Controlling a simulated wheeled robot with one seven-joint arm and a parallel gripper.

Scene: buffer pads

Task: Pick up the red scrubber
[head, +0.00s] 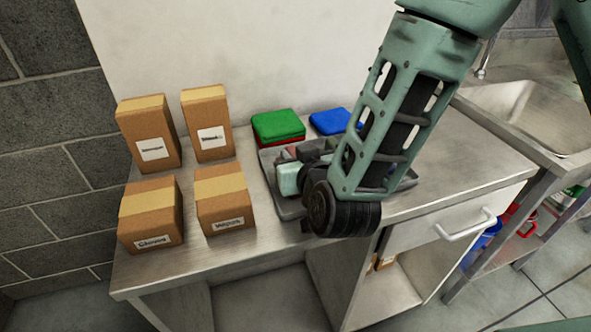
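A green pad (277,124) lies at the back of the counter, with a thin red edge (299,139) showing beneath it. I cannot tell whether this red layer is the red scrubber. A blue pad (330,121) lies to its right, partly behind my arm. A grey tray (290,208) sits in front of the pads and holds dull reddish and grey items that are hard to make out. My gripper (289,178) is low over the tray's left part. My wrist and forearm hide much of the tray. The fingertips are not clear, and I cannot see anything held.
Several labelled cardboard boxes (150,214) stand on the left of the metal counter (240,250). A wall rises behind. The counter is clear right of the tray. A sink (530,115) is at the right, with a blue bucket (482,243) below.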

